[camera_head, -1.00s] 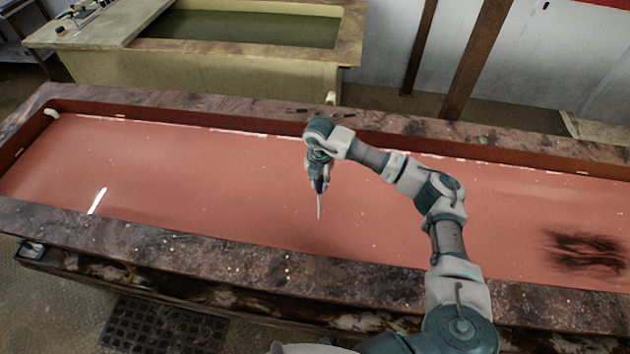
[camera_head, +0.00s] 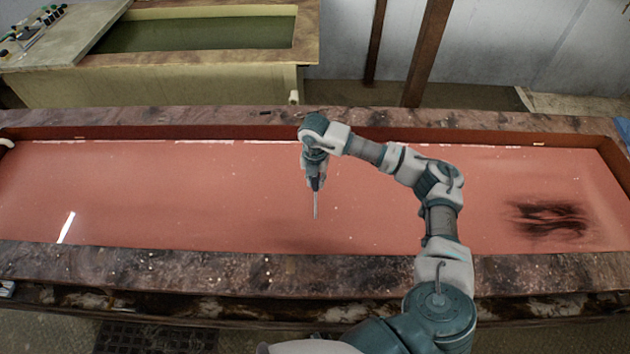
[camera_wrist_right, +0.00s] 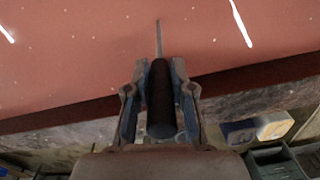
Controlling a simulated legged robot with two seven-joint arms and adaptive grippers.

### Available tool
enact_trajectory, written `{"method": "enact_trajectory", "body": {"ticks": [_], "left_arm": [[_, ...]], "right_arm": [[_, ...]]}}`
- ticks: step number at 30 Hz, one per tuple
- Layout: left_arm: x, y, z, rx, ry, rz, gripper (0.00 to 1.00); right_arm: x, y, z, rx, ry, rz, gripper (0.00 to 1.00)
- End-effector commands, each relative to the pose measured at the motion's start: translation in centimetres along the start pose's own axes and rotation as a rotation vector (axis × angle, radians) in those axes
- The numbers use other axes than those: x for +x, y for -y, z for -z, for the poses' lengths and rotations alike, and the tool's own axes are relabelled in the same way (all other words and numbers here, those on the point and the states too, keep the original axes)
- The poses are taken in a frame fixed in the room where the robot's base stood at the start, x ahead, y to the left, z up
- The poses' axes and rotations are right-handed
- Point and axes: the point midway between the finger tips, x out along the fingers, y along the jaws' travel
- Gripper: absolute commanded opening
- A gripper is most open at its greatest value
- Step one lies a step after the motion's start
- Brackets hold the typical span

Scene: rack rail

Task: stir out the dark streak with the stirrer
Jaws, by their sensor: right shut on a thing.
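The dark streak (camera_head: 549,218) is a black, feathery patch in the red liquid (camera_head: 130,195) near the right end of the long trough. My right gripper (camera_head: 316,180) hangs over the middle of the trough, well to the left of the streak. It is shut on the stirrer (camera_head: 316,203), whose thin pale rod points down. In the right wrist view the stirrer's dark handle (camera_wrist_right: 161,98) sits between the two fingers, with the rod beyond it over the liquid. I cannot tell whether the rod's tip touches the liquid. My left gripper is out of view.
The trough's stone-like rim (camera_head: 200,272) runs along the near side, with a matching far rim. A second tank (camera_head: 190,75) with dark green liquid stands behind at the left. A rusty post (camera_head: 425,55) rises behind the trough. The liquid between stirrer and streak is clear.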

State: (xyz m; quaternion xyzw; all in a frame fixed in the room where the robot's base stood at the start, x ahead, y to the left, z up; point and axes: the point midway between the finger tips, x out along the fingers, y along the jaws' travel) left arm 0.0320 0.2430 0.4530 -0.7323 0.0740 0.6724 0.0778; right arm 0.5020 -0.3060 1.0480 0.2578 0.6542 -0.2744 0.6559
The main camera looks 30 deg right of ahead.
Motion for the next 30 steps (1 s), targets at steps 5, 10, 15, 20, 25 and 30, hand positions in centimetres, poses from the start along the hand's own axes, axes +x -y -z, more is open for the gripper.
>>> {"method": "enact_trajectory", "body": {"ticks": [5,10,15,20,25,30], "left_arm": [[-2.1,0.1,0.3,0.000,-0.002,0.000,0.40],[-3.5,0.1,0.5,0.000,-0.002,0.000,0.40],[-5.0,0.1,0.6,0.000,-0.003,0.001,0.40],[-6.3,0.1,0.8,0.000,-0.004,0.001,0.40],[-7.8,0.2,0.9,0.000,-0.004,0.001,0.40],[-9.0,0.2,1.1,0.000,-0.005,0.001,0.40]], "right_arm": [[-3.0,0.0,-0.1,0.000,0.001,-0.003,0.00],[-5.2,0.1,-0.1,0.000,0.001,-0.002,0.00],[-7.5,0.1,-0.1,0.001,0.001,-0.002,0.00],[-9.6,0.1,-0.1,0.001,0.002,-0.002,0.00],[-11.8,0.2,-0.2,0.001,0.001,-0.002,0.00],[-13.8,0.3,-0.2,0.001,0.001,-0.002,0.00]]}}
